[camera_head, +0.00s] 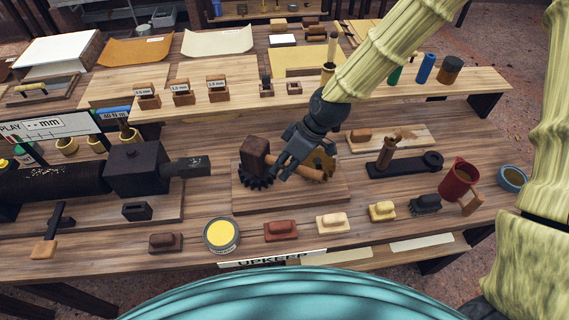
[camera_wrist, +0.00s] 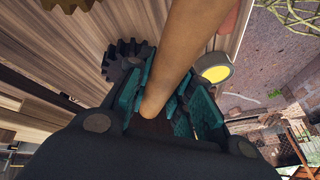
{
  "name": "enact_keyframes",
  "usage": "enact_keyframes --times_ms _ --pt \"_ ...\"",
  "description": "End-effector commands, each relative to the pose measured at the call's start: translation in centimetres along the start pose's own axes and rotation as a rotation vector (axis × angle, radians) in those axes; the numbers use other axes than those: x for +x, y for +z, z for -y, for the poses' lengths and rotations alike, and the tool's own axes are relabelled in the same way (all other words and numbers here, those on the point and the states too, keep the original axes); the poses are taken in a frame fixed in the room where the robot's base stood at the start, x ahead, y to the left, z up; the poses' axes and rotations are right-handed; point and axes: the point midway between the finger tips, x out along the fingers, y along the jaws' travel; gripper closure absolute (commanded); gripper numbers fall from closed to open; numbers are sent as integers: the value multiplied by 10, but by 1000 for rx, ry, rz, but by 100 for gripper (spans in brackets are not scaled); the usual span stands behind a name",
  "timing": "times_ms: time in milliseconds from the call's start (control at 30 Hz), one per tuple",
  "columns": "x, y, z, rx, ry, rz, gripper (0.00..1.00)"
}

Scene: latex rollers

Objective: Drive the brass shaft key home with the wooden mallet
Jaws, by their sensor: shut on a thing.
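My gripper (camera_head: 288,166) is shut on the handle of the wooden mallet (camera_head: 256,157). The mallet's brown head points left, and its handle runs right through the jaws. In the wrist view the thick wooden handle (camera_wrist: 190,45) passes between the teal finger pads (camera_wrist: 155,95). The mallet head is above a dark toothed gear (camera_head: 256,181) on a wooden board; I cannot tell the gap between them. The dark gear also shows in the wrist view (camera_wrist: 125,58). A brass-coloured gear (camera_head: 322,161) is partly hidden behind my gripper. I cannot make out the brass shaft key.
A dark machine block (camera_head: 137,167) stands left of the gear board (camera_head: 290,197). A tool with an upright wooden handle (camera_head: 387,150) stands to the right. A yellow tin (camera_head: 221,235) and several small blocks line the front edge. A red mug (camera_head: 458,180) is at the right.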

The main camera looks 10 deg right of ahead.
Motion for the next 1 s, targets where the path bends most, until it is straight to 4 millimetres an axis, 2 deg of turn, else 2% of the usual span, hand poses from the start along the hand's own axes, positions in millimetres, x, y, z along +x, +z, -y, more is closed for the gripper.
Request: enact_keyframes --times_ms 267,700,1000 --pt "1 0 -1 0 1 -1 100" --pt "-24 -10 5 0 1 -1 100" --pt "-25 -11 5 0 1 -1 100"
